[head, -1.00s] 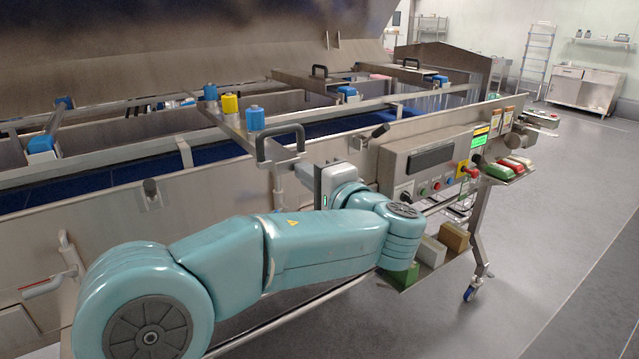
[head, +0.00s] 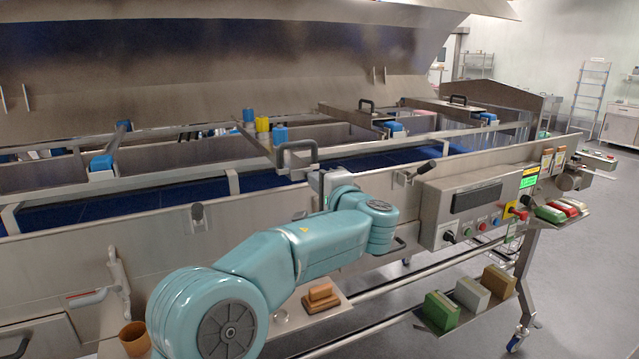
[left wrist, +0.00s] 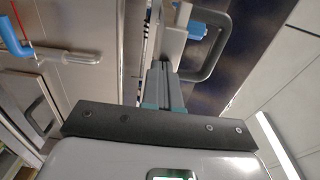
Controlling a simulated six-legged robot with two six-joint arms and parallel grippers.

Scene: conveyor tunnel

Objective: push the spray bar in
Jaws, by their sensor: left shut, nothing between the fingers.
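The spray bar (head: 262,147) is a metal bar lying across the conveyor. It has blue and yellow caps on top and a black loop handle (head: 297,158) at its near end, sticking out over the machine's front wall. My left gripper (head: 318,182) is just below and right of the handle, partly hidden behind my own wrist. In the left wrist view the fingers (left wrist: 165,88) are shut and empty, pointing at the bar's end (left wrist: 170,45), with the loop handle (left wrist: 212,55) to their right. I cannot tell whether the fingertips touch the bar. My right gripper is out of view.
Two more bars with black handles (head: 366,107) lie further right. The front wall (head: 120,225) carries a control box (head: 470,205) with buttons. Brown blocks (head: 320,298) lie on a low shelf, and an open hood (head: 200,70) hangs above.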

